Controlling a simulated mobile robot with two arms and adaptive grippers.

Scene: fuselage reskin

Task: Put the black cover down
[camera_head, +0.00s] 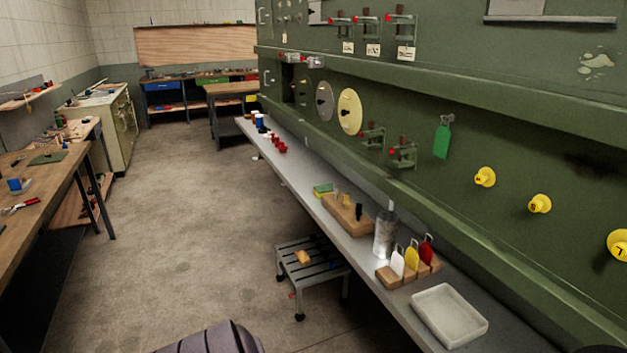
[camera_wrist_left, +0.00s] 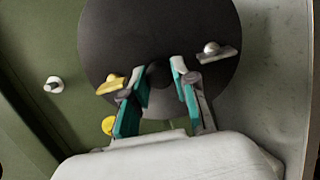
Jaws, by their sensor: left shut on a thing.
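The black cover (camera_wrist_left: 120,35) is a large round dark disc in the left wrist view. My left gripper (camera_wrist_left: 160,76) has its teal-padded fingers shut on the small dark knob at the middle of the cover. A yellow tab (camera_wrist_left: 110,86) and a silver tab with a round head (camera_wrist_left: 215,52) show at the cover's edges. My white wrist housing hides the area below the fingers. I cannot tell whether the cover touches the surface behind it. Neither gripper shows in the head view.
A green panel wall (camera_head: 440,190) carries round discs, red-handled clamps and yellow knobs (camera_head: 485,177). A grey ledge (camera_head: 345,240) below holds wooden blocks, a bottle (camera_head: 386,235) and a white tray (camera_head: 449,314). A step stool (camera_head: 312,268) stands beside it. The floor left of it is clear.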

